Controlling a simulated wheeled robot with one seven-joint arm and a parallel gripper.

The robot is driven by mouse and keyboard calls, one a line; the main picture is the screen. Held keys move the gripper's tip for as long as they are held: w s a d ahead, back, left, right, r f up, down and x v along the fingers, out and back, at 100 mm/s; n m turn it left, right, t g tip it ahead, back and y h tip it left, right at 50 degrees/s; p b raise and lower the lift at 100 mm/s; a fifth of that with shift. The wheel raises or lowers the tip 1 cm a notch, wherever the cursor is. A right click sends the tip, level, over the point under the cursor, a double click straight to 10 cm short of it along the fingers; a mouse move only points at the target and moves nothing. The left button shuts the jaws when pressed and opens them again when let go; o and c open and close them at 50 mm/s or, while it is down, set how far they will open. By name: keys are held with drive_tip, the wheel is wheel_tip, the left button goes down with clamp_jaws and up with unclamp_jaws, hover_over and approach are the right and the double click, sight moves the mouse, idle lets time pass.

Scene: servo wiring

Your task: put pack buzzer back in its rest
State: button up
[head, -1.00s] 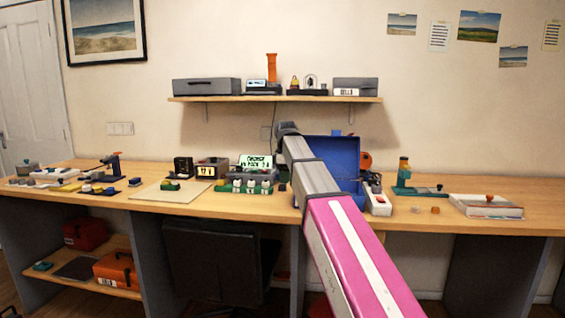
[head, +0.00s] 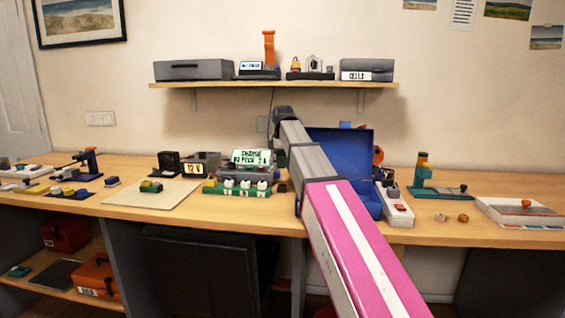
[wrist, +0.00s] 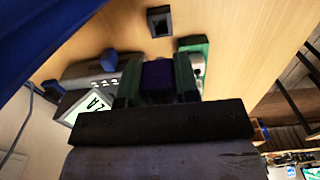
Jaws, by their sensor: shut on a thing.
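In the wrist view my gripper (wrist: 157,84) is shut on a dark blue-purple block, which I take to be the pack buzzer (wrist: 157,74). Only its top shows between the two greenish fingers. A small black square holder with a hollow middle (wrist: 159,21) stands on the wooden bench beyond the fingers, apart from the block. It may be the rest, but no label shows. In the head view my arm hides the held block, and the fingers cannot be made out.
A charger with a lit display (head: 251,157) and a green board with white parts (head: 237,188) stand left of my arm. An open blue case (head: 345,160) is behind it. A red-and-white power strip (head: 398,212) lies right. A shelf (head: 270,84) hangs above.

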drive_tip(key=shift+f, duration=0.15)
drive_tip(key=shift+f, duration=2.75)
drive_tip(key=shift+f, duration=1)
drive_tip(key=o, duration=1)
drive_tip(key=shift+c, duration=0.2)
wheel_tip(320, 180, up, 10)
drive_tip(key=shift+r, duration=0.4)
drive_tip(key=shift+s, duration=0.1)
